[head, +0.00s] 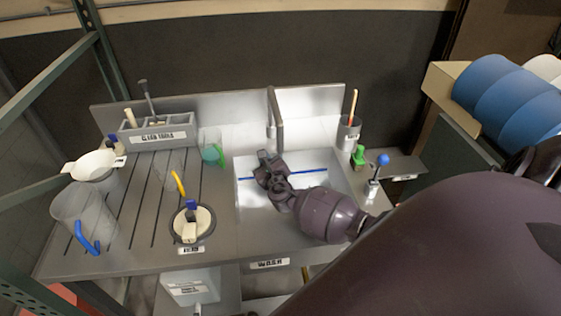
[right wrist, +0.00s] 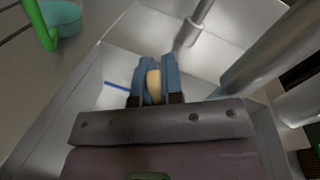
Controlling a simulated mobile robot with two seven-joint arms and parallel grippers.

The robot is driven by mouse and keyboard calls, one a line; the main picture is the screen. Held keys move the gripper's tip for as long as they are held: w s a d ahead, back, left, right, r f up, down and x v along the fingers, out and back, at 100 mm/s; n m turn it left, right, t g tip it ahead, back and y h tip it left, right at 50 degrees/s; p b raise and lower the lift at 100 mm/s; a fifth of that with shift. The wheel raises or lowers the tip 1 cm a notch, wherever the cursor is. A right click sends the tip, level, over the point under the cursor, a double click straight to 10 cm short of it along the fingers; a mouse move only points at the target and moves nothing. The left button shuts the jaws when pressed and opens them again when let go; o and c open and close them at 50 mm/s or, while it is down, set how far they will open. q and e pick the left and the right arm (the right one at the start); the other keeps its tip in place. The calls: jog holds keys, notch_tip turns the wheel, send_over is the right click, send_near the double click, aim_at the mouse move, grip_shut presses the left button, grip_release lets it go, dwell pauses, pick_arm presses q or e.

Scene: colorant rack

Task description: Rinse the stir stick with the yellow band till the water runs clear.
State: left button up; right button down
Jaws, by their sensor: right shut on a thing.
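My right gripper (head: 266,165) reaches from the right over the grey wash basin (head: 335,187), below and in front of the faucet (head: 274,105). The right wrist view shows its blue fingers (right wrist: 156,80) closed around a tan, wood-coloured piece (right wrist: 153,86), which looks like part of a stick. No yellow band can be made out on it, and the rest of it is hidden by the gripper. A thin blue line (head: 311,170) runs across the basin behind the gripper. I see no clear water stream. My left gripper is not in view.
A blue-knobbed lever (head: 383,160) and green bottle (head: 358,156) stand right of the basin. A grey cup (head: 347,136) holds a red-tipped stick. Left are a slotted drainboard (head: 146,205), tool rack (head: 158,138), teal-bottomed cup (head: 211,153) and clear pitcher (head: 80,215).

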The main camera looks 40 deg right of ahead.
jog(key=shift+a, duration=0.1)
jog(key=s+a, duration=0.2)
jog(key=a, duration=0.5)
jog(key=shift+a, duration=0.25)
dwell(0.5)
jog(key=shift+s, duration=0.1)
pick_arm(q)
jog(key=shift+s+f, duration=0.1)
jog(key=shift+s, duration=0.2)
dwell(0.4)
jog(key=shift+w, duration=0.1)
